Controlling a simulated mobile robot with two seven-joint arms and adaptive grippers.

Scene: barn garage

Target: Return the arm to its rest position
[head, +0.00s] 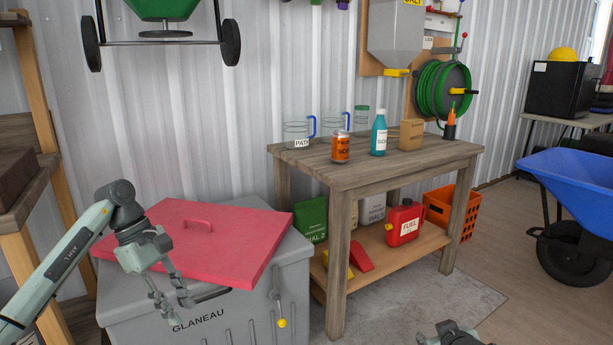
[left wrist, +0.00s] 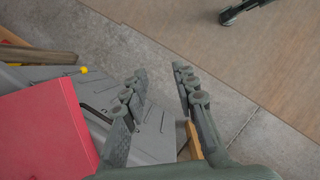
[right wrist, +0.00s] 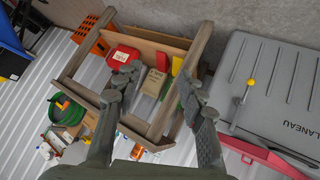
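My left arm comes in from the left in the head view, and its gripper (head: 180,308) hangs in front of the grey bin marked GLANEAU (head: 225,320). In the left wrist view the left gripper's fingers (left wrist: 157,72) are spread with nothing between them. My right gripper (head: 455,333) shows only in part at the bottom edge of the head view, low over the floor. In the right wrist view its fingers (right wrist: 158,78) are apart and empty, with the workbench beyond them.
A red lid (head: 200,245) lies askew on the bin. Right of it stands a wooden workbench (head: 350,175) with jugs, a can and a blue bottle on top and a red fuel can (head: 404,222) below. A blue wheelbarrow (head: 575,190) stands far right. Floor at lower right is clear.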

